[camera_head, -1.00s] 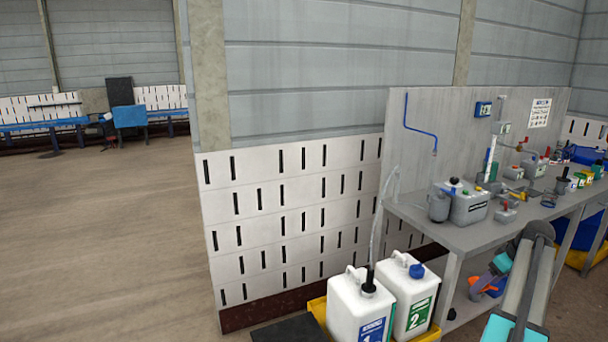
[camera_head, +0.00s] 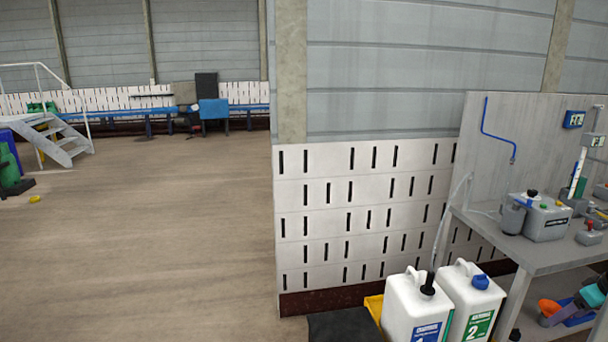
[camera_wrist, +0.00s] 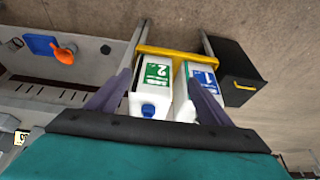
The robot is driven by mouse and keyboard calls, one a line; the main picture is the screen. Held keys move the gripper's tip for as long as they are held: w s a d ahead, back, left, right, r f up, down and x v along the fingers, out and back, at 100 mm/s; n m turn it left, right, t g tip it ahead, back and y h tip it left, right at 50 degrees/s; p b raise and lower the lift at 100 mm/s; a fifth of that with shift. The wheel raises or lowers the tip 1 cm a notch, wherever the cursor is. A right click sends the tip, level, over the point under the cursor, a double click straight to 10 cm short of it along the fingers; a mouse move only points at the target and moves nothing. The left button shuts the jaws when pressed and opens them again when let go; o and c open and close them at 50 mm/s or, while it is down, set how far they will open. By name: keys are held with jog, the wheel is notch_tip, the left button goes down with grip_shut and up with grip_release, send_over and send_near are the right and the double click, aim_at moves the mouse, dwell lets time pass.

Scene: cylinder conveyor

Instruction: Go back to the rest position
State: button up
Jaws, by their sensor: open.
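My gripper (camera_wrist: 158,82) shows in the wrist view, with its two dark purple-grey fingers spread apart and nothing between them in its grasp. Beyond the fingers are two white canisters, one with a green label marked 2 (camera_wrist: 155,90) and one with a blue label marked 1 (camera_wrist: 203,78). I cannot tell how far the fingers are from them.
In the head view the canisters stand by the grey workbench (camera_head: 545,258) at the right. A slotted white wall panel (camera_head: 360,215) is left of it. Open floor (camera_head: 150,250) fills the left, with grey steps (camera_head: 65,140) far back. A black box (camera_wrist: 243,70) stands beside the canisters.

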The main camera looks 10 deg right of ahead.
jog(key=w+a+f+n+g+y, duration=0.1)
jog(key=w+a+f, duration=0.55)
jog(key=a, duration=0.25)
jog(key=w+a+f+n+g+y, duration=0.1)
jog(key=w+a+f+n+y, duration=0.1)
jog(key=w+a+f, duration=0.55)
jog(key=w+a+f+n+g, duration=0.1)
jog(key=a+f, duration=0.4)
jog(key=a, duration=0.4)
jog(key=a+f+n+g+y, duration=0.1)
jog(key=a+f, duration=0.5)
jog(key=a, duration=0.4)
jog(key=w+a+f+n+g, duration=0.1)
jog(key=a+f, duration=0.4)
jog(key=a, duration=0.4)
jog(key=s+a+f+g, duration=0.2)
jog(key=s+a+f, duration=0.4)
jog(key=a, duration=0.4)
jog(key=s+a+f+g, duration=0.2)
jog(key=s+a+f, duration=0.35)
jog(key=a, duration=0.35)
jog(key=s+a+f+m+h, duration=0.2)
jog(key=s+m, duration=0.1)
jog(key=s, duration=0.7)
jog(key=s+a+f+m+g+h, duration=0.1)
jog(key=s+a+f+m+h, duration=0.1)
jog(key=s, duration=0.8)
jog(key=shift+a+m, duration=0.6)
jog(key=shift+f, duration=0.1)
